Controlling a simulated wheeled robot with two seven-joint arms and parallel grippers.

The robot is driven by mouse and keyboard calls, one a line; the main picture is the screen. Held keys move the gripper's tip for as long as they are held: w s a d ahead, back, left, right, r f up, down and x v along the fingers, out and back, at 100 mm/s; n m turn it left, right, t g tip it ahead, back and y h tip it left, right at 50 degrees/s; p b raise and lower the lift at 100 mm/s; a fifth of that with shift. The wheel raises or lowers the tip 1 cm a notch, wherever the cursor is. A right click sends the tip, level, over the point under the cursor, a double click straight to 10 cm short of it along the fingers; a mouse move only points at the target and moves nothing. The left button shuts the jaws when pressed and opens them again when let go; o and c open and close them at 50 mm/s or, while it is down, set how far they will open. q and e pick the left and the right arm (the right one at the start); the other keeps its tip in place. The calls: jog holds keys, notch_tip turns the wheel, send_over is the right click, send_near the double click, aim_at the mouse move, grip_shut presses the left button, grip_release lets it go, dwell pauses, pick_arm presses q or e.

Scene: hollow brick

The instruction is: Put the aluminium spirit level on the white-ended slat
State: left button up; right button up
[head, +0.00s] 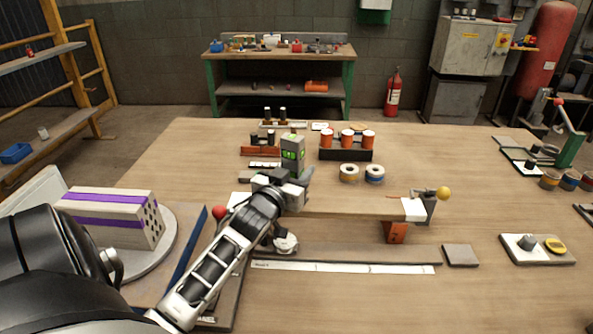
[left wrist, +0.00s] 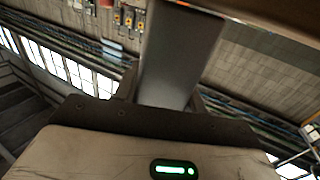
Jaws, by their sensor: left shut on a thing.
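My left gripper (head: 290,176) is above the left part of the white-ended slat (head: 355,206). In the left wrist view its dark fingers are shut on a smooth grey metal bar, the aluminium spirit level (left wrist: 180,62). The bar's far part runs out at the top of that view. In the head view a grey block with green-lit windows stands at the end of my left arm; I cannot tell there how much of it is level and how much gripper. The slat lies level, its right white end over an orange support (head: 396,232). My right gripper is not in view.
A purple-striped hollow brick (head: 112,216) sits on a round plate at left. A yellow-knobbed clamp (head: 432,202) is beside the slat's right end.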

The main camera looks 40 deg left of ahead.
pick_arm(q)
jog(key=o, duration=1.1)
jog(key=shift+f, duration=0.1)
jog(key=shift+o, duration=0.2)
jog(key=shift+s+r, duration=0.1)
jog(key=shift+r, duration=0.1)
jog(key=b+v, duration=0.1)
jog(key=v, duration=1.1)
